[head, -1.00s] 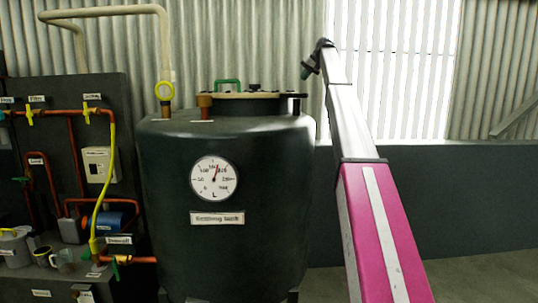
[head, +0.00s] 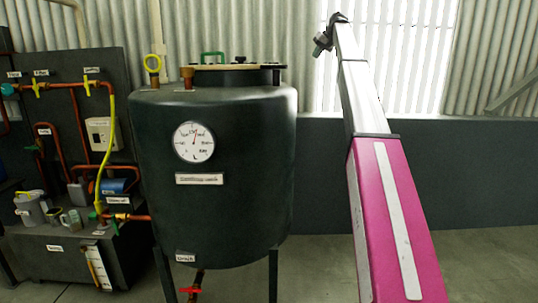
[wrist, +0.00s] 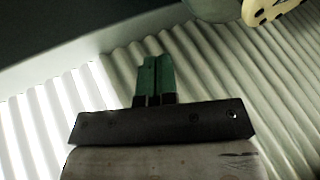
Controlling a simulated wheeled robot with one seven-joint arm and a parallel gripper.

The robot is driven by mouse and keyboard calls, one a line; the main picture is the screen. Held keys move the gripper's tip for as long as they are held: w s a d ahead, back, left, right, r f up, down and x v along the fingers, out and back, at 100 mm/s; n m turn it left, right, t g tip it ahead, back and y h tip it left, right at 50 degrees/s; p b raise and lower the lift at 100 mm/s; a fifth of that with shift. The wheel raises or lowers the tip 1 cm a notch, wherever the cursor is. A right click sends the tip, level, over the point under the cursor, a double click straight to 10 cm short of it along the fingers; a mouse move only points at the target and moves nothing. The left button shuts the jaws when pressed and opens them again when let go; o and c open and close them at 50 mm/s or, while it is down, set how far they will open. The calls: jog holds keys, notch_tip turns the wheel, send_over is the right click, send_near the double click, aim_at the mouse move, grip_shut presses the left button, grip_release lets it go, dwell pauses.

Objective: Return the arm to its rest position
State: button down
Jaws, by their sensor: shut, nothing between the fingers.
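My arm rises at the right of the head view, magenta below and pale grey above, extended up in front of the bright wall panel. My gripper (head: 319,46) is at its far end, up and to the right of the tank's top, apart from it. In the wrist view my gripper (wrist: 154,78) shows two green fingers side by side, closed together with nothing between them. The corrugated wall fills most of the view behind them.
A dark tank (head: 235,225) with a round gauge (head: 193,142) stands on legs left of my arm. A red drain valve (head: 195,289) is beneath it. A pipe panel (head: 62,95) and bench with mugs stand at left. A low dark wall (head: 465,170) runs behind; floor at right is clear.

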jog(key=s+a+f+m+h, duration=0.1)
jog(key=s+f, duration=0.3)
jog(key=f, duration=1)
jog(key=s+a+f, duration=0.1)
jog(key=s+f, duration=0.3)
jog(key=f, duration=1.1)
jog(key=s+a+f+g+h, duration=0.1)
jog(key=s+f, duration=0.5)
jog(key=f, duration=0.3)
jog(key=s+f+m+h, duration=0.1)
jog(key=s+f, duration=0.4)
jog(key=f, duration=0.4)
jog(key=s+a+f+g, duration=0.1)
jog(key=s+f, duration=0.5)
jog(key=f, duration=0.3)
jog(key=s+f+h, duration=0.1)
jog(key=s+f, duration=0.6)
jog(key=s, duration=0.3)
jog(key=s+f+g+h, duration=0.1)
jog(key=s+f, duration=0.5)
jog(key=s, duration=0.5)
jog(key=s+f+g+h, duration=0.1)
jog(key=s+f, duration=0.6)
jog(key=s, duration=0.4)
jog(key=shift+s+a+f, duration=0.15)
jog(key=shift+a+f, duration=0.15)
jog(key=shift+f, duration=0.05)
